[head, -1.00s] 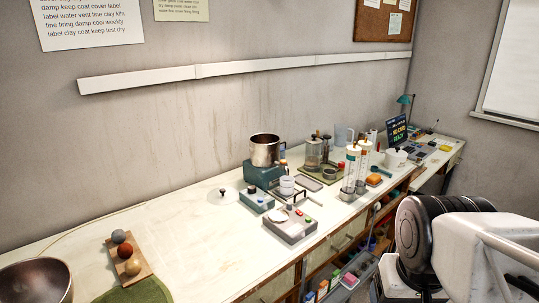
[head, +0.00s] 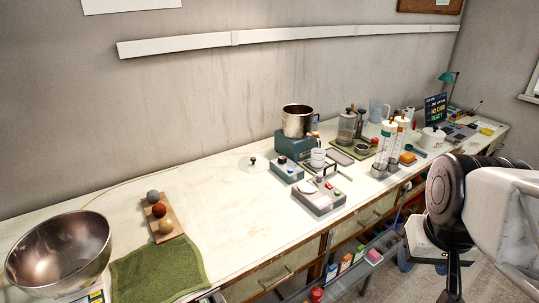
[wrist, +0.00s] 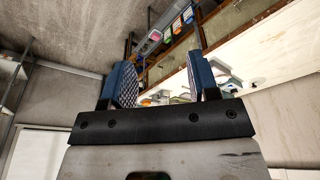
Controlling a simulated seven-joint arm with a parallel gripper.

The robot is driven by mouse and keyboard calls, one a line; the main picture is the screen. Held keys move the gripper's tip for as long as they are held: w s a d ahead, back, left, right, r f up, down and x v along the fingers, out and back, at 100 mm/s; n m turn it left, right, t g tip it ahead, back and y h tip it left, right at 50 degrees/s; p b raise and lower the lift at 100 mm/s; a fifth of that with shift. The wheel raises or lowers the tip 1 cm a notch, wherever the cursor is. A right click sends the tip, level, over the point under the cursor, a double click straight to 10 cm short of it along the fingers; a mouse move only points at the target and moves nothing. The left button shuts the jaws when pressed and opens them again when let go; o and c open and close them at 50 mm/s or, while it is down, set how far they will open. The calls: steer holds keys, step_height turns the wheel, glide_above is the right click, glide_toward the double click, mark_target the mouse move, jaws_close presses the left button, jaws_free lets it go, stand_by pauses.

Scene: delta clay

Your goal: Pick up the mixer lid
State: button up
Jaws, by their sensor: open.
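The lid, a clear disc with a dark knob (head: 252,162), lies flat on the white worktop in the head view, left of the mixer. I take it to be the mixer lid. The mixer (head: 297,121) is a steel pot on a teal base, open at the top. My gripper (wrist: 160,82) shows in the wrist view with two blue fingers wide apart and nothing between them. My arm is at the right of the head view, in front of the bench and away from the lid. I cannot make out the lid in the wrist view.
Left on the bench are a steel bowl (head: 60,250), a green towel (head: 158,268) and a wooden board (head: 172,230) with balls. A grey scale-like device (head: 319,197) and tall clear cylinders (head: 385,150) stand right of the lid. The worktop in front of the lid is clear.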

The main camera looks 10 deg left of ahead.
steer(key=w+a+r+n, duration=0.2)
steer(key=w+a+r, duration=0.1)
steer(key=w, duration=0.6)
steer(key=w+a+r+n, duration=0.2)
steer(key=w+a+n, duration=0.1)
steer(key=w, duration=0.7)
steer(key=n+g, duration=0.3)
steer(key=n, duration=0.9)
glide_above(253, 158)
steer(key=f, duration=1.8)
steer(key=shift+s+d+f, duration=0.15)
steer(key=shift+d+f, duration=0.1)
steer(key=shift+f, duration=0.05)
steer(key=shift+a+f+n, duration=0.15)
steer(key=shift+a+n, duration=0.1)
steer(key=shift+n, duration=0.05)
steer(key=shift+f, duration=0.1)
steer(key=shift+f, duration=1.2)
steer(key=shift+f, duration=0.1)
